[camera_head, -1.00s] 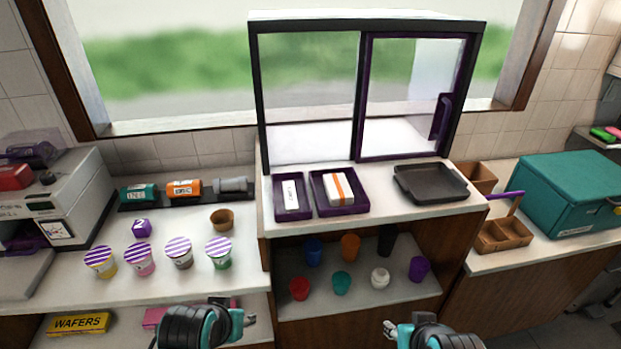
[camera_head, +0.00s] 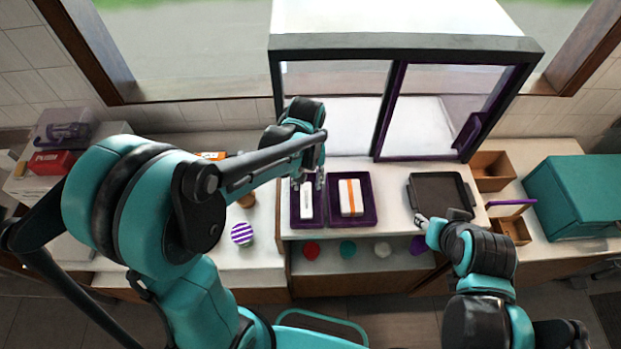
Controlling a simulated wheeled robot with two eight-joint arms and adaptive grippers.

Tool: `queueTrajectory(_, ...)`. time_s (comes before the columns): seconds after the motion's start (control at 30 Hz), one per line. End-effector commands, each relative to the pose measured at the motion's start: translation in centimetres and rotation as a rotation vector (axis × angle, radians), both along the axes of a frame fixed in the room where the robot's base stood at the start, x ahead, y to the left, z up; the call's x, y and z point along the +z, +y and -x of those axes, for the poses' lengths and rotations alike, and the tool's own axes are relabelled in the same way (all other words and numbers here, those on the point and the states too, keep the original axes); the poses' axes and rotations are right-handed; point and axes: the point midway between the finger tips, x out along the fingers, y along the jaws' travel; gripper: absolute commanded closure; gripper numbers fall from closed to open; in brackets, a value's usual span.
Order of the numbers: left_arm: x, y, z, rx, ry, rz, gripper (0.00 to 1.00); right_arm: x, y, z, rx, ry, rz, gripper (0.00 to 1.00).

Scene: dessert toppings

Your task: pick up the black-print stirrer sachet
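The white sachet with black print (camera_head: 306,203) lies in the narrow left purple tray (camera_head: 296,222) on the counter, its far end partly hidden by my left gripper. My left gripper (camera_head: 308,182) points down at the far end of that tray, its fingers apart. I cannot tell whether it touches the sachet. A white pack with an orange stripe (camera_head: 351,198) lies in the right purple tray (camera_head: 372,218). My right gripper (camera_head: 422,221) is near the counter's front edge, by the black tray; its finger opening is too small to judge.
A glass cabinet with a dark frame (camera_head: 400,42) stands behind the trays. The black tray (camera_head: 440,190) lies to the right, then brown boxes (camera_head: 493,170) and a teal box (camera_head: 585,200). Several cups sit on the shelf below. My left arm hides much of the left counter.

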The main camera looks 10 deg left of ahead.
Motion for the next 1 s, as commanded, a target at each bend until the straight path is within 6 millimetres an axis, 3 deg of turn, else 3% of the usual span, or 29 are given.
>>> queueTrajectory(0.5, -6.9, -0.1, 0.6, -0.001, 0.0, 0.0, 0.6, -0.7, 0.0, 0.1, 0.0, 0.0, 0.0, 0.6)
queueTrajectory(0.8, -7.3, -0.1, 0.7, -0.001, 0.0, 0.0, 0.6, -0.7, 0.0, 0.1, 0.0, 0.001, 0.0, 0.6)
queueTrajectory(0.9, -7.3, -0.1, 0.7, -0.001, 0.0, 0.0, 0.83, -0.7, 0.0, 0.1, 0.0, 0.001, 0.0, 0.6)
queueTrajectory(1.0, -7.3, -0.1, 0.7, -0.001, 0.0, 0.0, 0.83, -0.7, 0.0, 0.1, 0.0, 0.001, 0.0, 0.6)
